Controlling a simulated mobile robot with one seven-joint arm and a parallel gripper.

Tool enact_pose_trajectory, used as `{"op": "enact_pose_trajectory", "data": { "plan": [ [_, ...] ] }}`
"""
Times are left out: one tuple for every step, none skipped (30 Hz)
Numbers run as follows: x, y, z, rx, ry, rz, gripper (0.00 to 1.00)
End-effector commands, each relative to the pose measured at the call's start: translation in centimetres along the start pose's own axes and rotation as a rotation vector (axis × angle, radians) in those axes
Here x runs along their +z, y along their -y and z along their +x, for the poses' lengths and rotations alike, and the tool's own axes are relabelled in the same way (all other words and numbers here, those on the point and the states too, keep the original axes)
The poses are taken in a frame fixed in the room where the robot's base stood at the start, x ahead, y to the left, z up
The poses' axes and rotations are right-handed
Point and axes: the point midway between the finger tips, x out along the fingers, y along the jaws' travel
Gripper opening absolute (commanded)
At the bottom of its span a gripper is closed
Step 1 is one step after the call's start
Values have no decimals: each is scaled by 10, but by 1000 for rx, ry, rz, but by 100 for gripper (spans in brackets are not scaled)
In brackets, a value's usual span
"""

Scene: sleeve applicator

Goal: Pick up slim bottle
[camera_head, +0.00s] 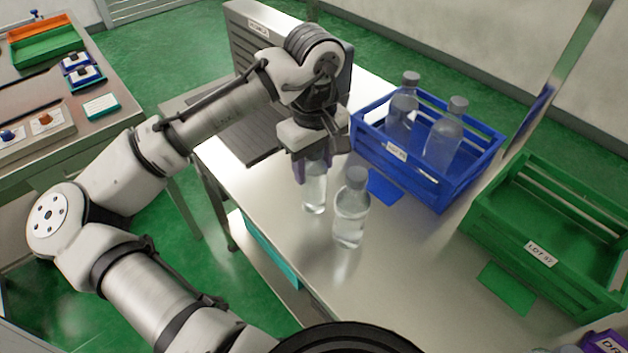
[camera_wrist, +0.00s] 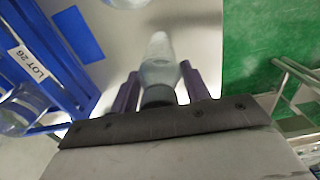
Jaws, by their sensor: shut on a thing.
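A slim clear bottle (camera_head: 315,190) stands on the metal table, with its upper part between the purple fingers of my gripper (camera_head: 313,165). In the wrist view my gripper (camera_wrist: 160,88) has one finger on each side of the slim bottle (camera_wrist: 159,68), near its dark cap. The gripper is shut on it. The bottle looks upright, and I cannot tell whether its base touches the table. A wider clear bottle with a grey cap (camera_head: 351,210) stands just to the right of it, apart from the gripper.
A blue crate (camera_head: 470,183) holding two clear bottles (camera_head: 443,140) stands behind to the right. A green crate (camera_head: 540,255) labelled LOT 57 is farther right. A dark grooved panel (camera_head: 250,135) lies left of the gripper. The table's left edge is close to the slim bottle.

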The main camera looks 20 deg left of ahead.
Motion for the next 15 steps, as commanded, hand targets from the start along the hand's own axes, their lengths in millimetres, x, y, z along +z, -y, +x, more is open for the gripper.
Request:
{"op": "enact_pose_trajectory", "data": {
  "plan": [
    [0, 0, 0, 0, 0, 0, 16],
    [0, 0, 0, 0, 0, 0, 12],
    [0, 0, 0, 0, 0, 0, 7],
    [0, 0, 0, 0, 0, 0, 3],
    [0, 0, 0, 0, 0, 0, 0],
    [0, 0, -1, 1, -1, 0, 0],
    [0, 0, -1, 1, -1, 0, 0],
    [0, 0, -1, 1, -1, 0, 0],
    [0, 0, -1, 1, -1, 0, 0],
    [0, 0, -1, 1, -1, 0, 0],
    [0, 0, -1, 1, -1, 0, 0],
    [0, 0, -1, 1, -1, 0, 0],
    [0, 0, -2, 1, -1, 0, 0],
    [0, 0, -3, 1, -1, 0, 0],
    [0, 0, -4, 1, -1, -1, 0]
  ]
}}
